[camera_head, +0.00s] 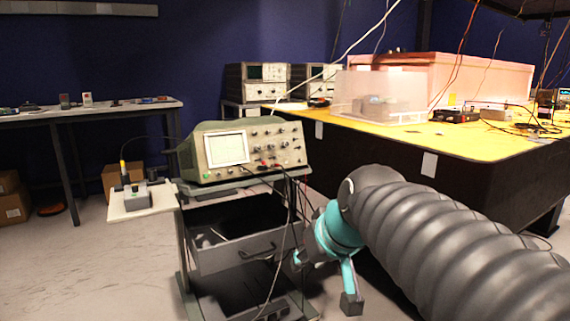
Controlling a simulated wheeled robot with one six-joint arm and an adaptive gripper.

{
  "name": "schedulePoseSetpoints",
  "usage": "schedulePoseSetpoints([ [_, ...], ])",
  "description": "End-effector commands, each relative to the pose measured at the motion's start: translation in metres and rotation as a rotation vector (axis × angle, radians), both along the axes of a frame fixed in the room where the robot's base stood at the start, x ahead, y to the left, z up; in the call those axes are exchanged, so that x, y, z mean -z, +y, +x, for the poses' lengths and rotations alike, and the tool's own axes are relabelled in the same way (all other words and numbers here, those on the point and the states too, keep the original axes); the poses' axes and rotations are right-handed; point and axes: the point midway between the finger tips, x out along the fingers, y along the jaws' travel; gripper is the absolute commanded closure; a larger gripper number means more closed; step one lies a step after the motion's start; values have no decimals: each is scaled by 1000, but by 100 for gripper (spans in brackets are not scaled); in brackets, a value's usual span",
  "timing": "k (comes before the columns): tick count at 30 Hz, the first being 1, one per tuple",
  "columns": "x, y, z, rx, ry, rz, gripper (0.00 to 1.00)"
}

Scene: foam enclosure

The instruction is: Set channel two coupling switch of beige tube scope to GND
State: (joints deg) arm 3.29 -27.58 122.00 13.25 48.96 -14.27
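The beige tube scope (248,150) sits on top of a grey cart, with its pale screen (227,149) at the left of its face and knobs, switches and plugged leads at the right. The channel two coupling switch is too small to make out. My gripper (324,282) is low and to the right of the cart, below the scope's level and apart from it. Its teal fingers with dark tips point downward and look spread apart, with nothing seen between them. My ribbed grey arm comes in from the lower right.
The cart has an open drawer (245,252) below the scope, and dark cables hang down its front right. A side shelf (140,202) holds a soldering stand. A yellow-topped bench (470,143) stands at the right, close behind my arm. Open floor lies at the left.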

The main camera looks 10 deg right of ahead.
Motion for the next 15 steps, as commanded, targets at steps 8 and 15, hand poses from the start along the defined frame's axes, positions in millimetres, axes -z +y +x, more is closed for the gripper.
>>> schedulePoseSetpoints([
  [8, -66, -16, 150, -91, -234, 48, 67],
  [15, -107, -42, 244, -144, -424, 46, 67],
])
